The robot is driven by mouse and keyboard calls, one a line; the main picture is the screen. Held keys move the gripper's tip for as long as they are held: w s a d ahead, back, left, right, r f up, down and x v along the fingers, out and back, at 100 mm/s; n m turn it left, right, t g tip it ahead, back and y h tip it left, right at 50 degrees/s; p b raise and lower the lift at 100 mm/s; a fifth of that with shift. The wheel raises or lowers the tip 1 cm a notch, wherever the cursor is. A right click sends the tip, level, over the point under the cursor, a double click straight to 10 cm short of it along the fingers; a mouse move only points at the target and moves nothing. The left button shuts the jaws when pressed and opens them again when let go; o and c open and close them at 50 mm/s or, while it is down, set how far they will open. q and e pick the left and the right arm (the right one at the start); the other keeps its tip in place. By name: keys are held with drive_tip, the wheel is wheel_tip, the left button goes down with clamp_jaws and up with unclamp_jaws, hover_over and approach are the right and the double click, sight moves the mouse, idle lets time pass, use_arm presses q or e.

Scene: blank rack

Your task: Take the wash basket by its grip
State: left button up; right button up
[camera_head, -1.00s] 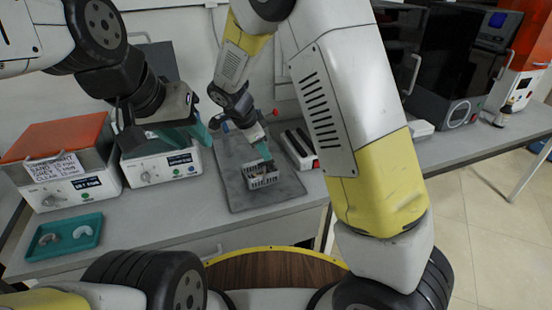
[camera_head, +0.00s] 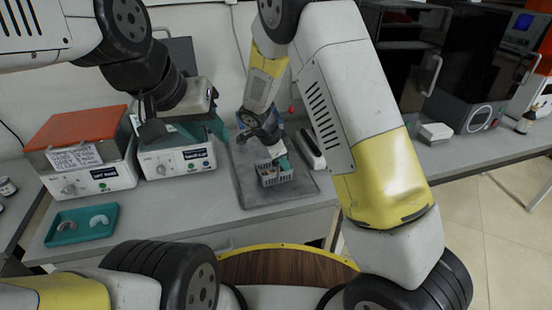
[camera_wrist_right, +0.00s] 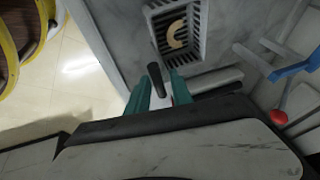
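The wash basket (camera_head: 274,176), a small light grey slatted box, stands on the dark mat on the bench. In the right wrist view the basket (camera_wrist_right: 200,38) holds a tan curved piece (camera_wrist_right: 177,35). A dark upright post (camera_wrist_right: 157,80), apparently its grip, shows between the teal fingers of my right gripper (camera_wrist_right: 160,92), with gaps on both sides. In the head view my right gripper (camera_head: 281,155) is at the basket's back edge; its fingers are partly hidden there. My left gripper (camera_head: 188,130) is open and empty, in front of the white units.
A grey mat (camera_head: 250,195) lies under the basket. A teal tray (camera_head: 82,224) with two curved pieces is at left. White units (camera_head: 178,160) stand behind it. A dark long block (camera_head: 311,150) and a red knob (camera_wrist_right: 278,118) are near my right gripper.

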clamp_jaws()
idle(1.2)
